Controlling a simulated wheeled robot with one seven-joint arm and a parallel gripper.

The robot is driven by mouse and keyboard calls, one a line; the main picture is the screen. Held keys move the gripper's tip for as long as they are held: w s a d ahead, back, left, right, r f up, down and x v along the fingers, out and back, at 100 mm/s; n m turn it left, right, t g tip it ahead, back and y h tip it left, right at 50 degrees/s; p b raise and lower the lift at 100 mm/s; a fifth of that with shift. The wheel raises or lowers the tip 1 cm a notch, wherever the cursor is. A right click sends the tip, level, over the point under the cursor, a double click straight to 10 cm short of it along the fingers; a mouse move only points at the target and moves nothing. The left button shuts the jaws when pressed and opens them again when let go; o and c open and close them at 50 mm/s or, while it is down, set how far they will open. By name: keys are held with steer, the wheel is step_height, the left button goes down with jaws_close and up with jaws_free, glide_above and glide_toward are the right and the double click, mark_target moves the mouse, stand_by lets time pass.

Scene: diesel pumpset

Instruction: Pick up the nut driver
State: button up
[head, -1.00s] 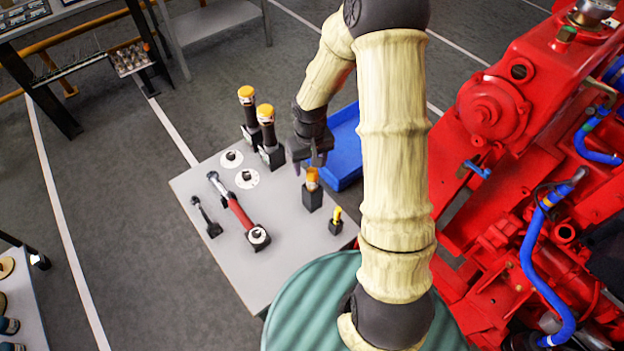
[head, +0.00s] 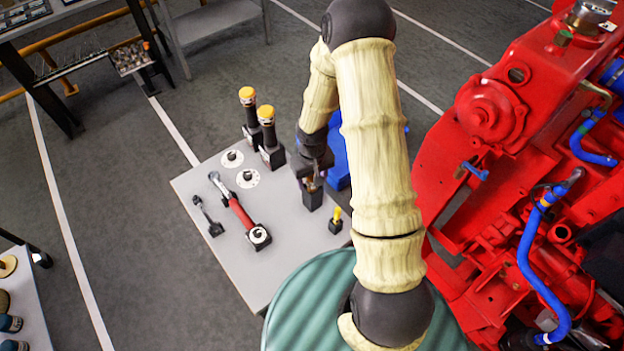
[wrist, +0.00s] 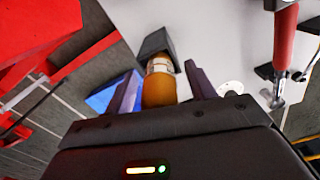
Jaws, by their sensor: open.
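An orange-handled tool, which looks like the nut driver (wrist: 158,88), stands upright in a dark block holder (head: 312,199) on the grey table (head: 283,207). In the wrist view my gripper (wrist: 160,74) is open, one finger on each side of the handle, with gaps visible. The tool's lower end is hidden in the holder.
Two tall yellow-topped tools (head: 266,130) stand behind. A red-handled wrench (head: 240,212) lies to the left. A blue tray (head: 339,160) is behind my arm, and a red engine (head: 480,190) is at the right.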

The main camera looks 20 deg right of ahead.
stand_by(0.5)
jaws_close()
steer(key=shift+r, duration=0.1)
step_height(320, 180, up, 18)
steer(key=shift+b, duration=0.45)
stand_by(0.4)
steer(key=c, duration=0.9)
jaws_free()
steer(key=shift+c, duration=0.2)
steer(key=shift+w, duration=0.1)
jaws_close()
